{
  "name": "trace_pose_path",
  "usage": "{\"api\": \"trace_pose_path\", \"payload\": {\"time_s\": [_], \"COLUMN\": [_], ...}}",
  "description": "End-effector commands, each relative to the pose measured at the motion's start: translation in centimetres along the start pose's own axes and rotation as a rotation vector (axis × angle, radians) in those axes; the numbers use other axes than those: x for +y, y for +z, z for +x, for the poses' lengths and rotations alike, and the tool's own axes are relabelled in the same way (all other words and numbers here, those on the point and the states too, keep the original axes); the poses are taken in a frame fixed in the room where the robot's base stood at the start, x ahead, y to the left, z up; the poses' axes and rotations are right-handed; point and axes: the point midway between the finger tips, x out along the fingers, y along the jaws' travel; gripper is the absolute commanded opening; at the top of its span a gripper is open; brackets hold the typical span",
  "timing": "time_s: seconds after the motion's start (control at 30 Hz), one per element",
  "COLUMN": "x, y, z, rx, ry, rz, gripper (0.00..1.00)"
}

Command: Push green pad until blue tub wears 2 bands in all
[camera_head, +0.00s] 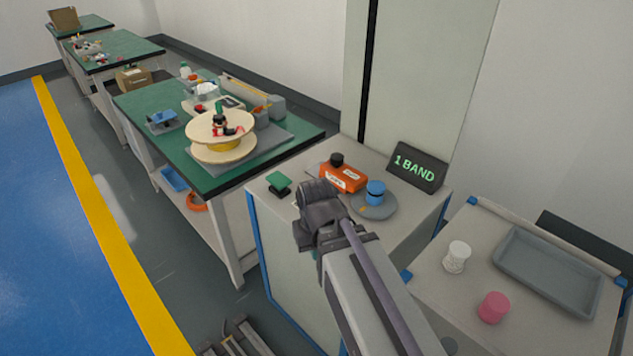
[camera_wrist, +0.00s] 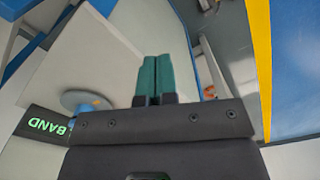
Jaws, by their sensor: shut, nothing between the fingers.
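The green pad (camera_head: 278,182) sits at the left corner of the grey cabinet top, on a dark base. The blue tub (camera_head: 375,190) stands on a round grey plate (camera_head: 384,209) to the right. It shows a darker line around its side; I cannot count bands on it. A dark sign (camera_head: 418,167) behind reads "1 BAND". My gripper (camera_wrist: 156,58) is shut and empty, its teal fingers side by side in the wrist view. In the head view my wrist is just right of the pad, apart from it in the picture; the fingertips are hidden. The wrist view does not clearly show the pad.
An orange unit (camera_head: 343,178) with a black knob stands between pad and tub. A side table on the right holds a white cup (camera_head: 456,256), a pink cup (camera_head: 493,306) and a grey tray (camera_head: 549,270). A green bench (camera_head: 150,98) with a wooden spool stands left.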

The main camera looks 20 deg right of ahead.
Motion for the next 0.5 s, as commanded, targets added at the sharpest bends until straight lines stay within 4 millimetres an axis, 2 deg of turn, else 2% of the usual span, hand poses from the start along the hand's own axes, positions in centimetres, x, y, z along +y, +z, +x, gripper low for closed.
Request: {"api": "trace_pose_path", "payload": {"time_s": [0.17, 0.5], "x": [0.5, 0.0], "y": [-6.3, -23.2], "z": [-0.4, -2.2], "rx": [0.032, 0.284], "ry": [-0.054, -0.278], "rz": [0.029, 0.103], "gripper": [0.00, 0.00]}}
